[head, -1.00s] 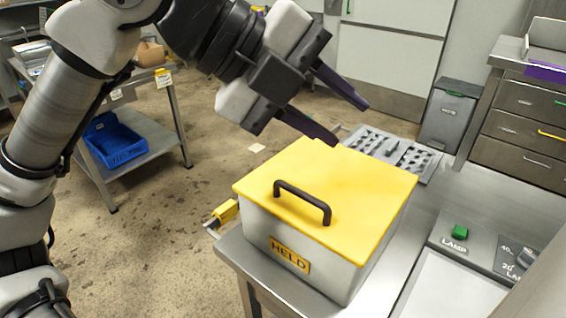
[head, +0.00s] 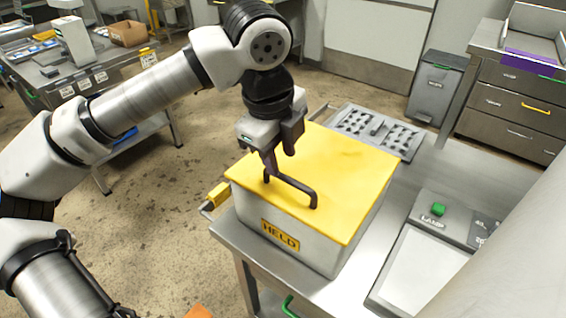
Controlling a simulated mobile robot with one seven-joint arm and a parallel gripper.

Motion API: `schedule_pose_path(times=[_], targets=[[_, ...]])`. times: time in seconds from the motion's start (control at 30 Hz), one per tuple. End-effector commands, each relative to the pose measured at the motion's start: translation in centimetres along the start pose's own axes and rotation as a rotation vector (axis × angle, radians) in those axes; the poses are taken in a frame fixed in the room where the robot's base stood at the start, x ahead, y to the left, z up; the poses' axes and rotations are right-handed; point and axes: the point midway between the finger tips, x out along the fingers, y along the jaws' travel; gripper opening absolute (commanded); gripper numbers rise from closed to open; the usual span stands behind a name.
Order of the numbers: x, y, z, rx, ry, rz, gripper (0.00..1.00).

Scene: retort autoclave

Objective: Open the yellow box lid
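The yellow lid (head: 345,180) lies closed and flat on the pale grey box (head: 310,250), whose front carries a yellow HELD label (head: 280,235). A dark bar handle (head: 295,187) stands up near the lid's front left edge. My gripper (head: 280,162) points down over the lid at the handle's left end. Its two fingers are apart, one toward the front left and one farther back. The front finger overlaps the handle's left end in the picture. I cannot tell whether it touches the handle.
The box stands on a steel table (head: 365,275). A perforated metal tray (head: 375,132) lies behind it. A panel with a green LAMP button (head: 438,209) is to the right. A grey bin (head: 436,85) and a drawer unit (head: 515,105) stand farther back.

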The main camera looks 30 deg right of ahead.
Motion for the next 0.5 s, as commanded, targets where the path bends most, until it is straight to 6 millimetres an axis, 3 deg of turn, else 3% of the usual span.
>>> schedule_pose_path(times=[0.2, 0.5], targets=[[3.3, 0.0, 0.0, 0.0, 0.003, 0.001, 0.34], [4.7, 0.0, 0.0, 0.0, 0.001, 0.0, 0.34]])
